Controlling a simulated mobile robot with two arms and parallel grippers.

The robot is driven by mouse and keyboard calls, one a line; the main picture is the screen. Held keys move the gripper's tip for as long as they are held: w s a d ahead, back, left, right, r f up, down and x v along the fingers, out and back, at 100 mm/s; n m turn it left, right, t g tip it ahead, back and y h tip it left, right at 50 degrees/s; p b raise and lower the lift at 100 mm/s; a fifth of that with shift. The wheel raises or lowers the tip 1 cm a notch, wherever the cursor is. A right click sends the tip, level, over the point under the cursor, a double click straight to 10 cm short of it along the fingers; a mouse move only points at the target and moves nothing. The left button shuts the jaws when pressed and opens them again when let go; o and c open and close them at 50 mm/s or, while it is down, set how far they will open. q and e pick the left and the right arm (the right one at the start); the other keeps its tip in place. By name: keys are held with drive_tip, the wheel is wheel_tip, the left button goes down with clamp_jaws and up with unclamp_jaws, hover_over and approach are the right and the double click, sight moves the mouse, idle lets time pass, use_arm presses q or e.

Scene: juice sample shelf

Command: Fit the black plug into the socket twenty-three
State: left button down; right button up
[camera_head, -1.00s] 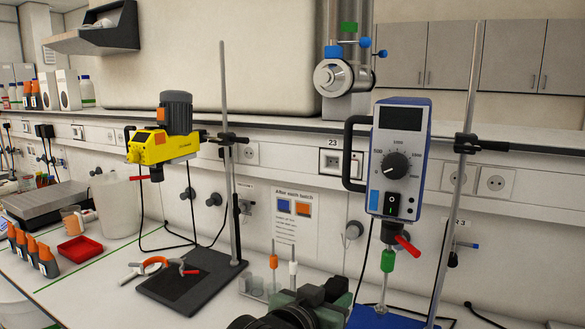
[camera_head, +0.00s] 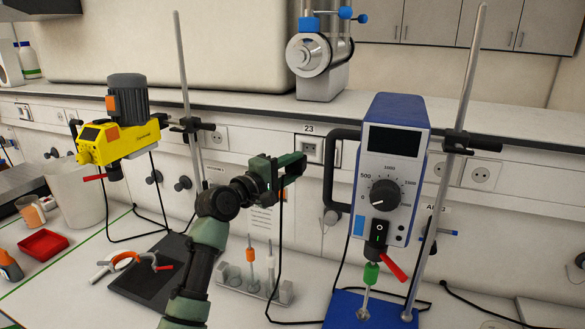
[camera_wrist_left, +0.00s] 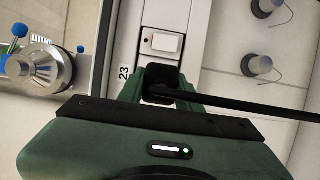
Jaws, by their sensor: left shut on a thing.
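My left gripper (camera_head: 290,168) is raised in front of the wall trunking, its fingers shut on the black plug (camera_wrist_left: 160,84). The plug's black cord runs to the right in the left wrist view and hangs down to the bench in the head view. The socket twenty-three (camera_head: 311,148) is just above and behind the fingertips, under the label 23 (camera_head: 308,129). In the wrist view the upper part of its panel (camera_wrist_left: 162,42) shows beyond the plug, which hides the rest. I cannot tell whether plug and socket touch. My right gripper is not in view.
A blue and grey stirrer (camera_head: 393,170) with a dark handle stands close right of the socket, by a metal rod. A yellow stirrer (camera_head: 118,140) is to the left. A small rack (camera_head: 255,289) stands below my left arm.

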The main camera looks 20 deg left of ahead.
sight(299, 161)
use_arm(q)
drive_tip(key=shift+w+d+b, duration=0.1)
drive_tip(key=shift+w+b, duration=0.25)
drive_tip(key=shift+w, duration=0.35)
drive_tip(key=shift+w+b, duration=0.6)
drive_tip(key=shift+w, duration=0.3)
drive_tip(key=shift+w+r, duration=0.1)
drive_tip(key=shift+w, duration=0.05)
drive_tip(key=shift+p, duration=0.3)
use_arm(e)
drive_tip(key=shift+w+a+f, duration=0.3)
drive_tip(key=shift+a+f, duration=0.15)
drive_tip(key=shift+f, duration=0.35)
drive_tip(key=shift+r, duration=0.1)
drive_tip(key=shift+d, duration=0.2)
use_arm(q)
drive_tip(key=shift+p, duration=0.3)
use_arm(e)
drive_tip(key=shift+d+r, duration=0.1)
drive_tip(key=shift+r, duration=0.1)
use_arm(q)
drive_tip(key=shift+w+d+b, duration=0.1)
drive_tip(key=shift+w+b, duration=0.2)
drive_tip(key=shift+w, duration=0.55)
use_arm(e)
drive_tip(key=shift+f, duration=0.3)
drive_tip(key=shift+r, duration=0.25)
